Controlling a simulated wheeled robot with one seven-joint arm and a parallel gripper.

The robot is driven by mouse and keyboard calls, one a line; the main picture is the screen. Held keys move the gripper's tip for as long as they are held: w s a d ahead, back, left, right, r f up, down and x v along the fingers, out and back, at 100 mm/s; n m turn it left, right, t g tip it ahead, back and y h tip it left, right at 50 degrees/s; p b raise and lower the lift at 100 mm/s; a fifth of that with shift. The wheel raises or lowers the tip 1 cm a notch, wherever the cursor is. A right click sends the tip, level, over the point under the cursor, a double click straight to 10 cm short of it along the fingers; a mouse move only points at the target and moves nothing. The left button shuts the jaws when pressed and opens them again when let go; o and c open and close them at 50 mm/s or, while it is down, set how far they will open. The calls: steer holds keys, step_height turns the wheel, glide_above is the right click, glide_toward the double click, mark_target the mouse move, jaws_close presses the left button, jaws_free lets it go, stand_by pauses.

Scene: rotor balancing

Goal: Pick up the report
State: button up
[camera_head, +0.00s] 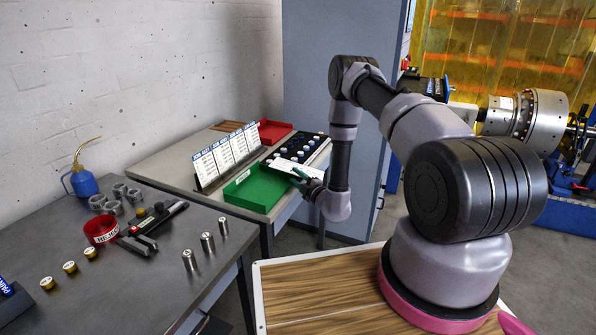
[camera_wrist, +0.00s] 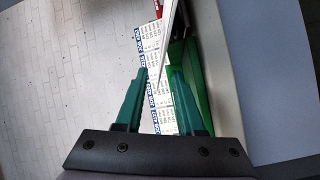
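The report, a white sheet (camera_head: 293,167), is at the green tray's far right edge in the head view, partly hidden by my gripper. In the wrist view a thin white sheet (camera_wrist: 171,38) shows nearly edge-on, its lower end between my fingers. My gripper (camera_head: 299,174) is beside the sheet at the green tray. In the wrist view its two teal fingers (camera_wrist: 160,70) are apart, with a visible gap, and do not look closed on the sheet. Whether either finger touches it cannot be told.
The green tray (camera_head: 256,190) and a stand of job cards (camera_head: 226,153) are close to my gripper. A rack of dark-topped caps (camera_head: 301,148) and a red tray (camera_head: 274,131) lie beyond.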

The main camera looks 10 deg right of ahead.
mark_target(291, 173)
steer(key=shift+x, duration=1.95)
jaws_close()
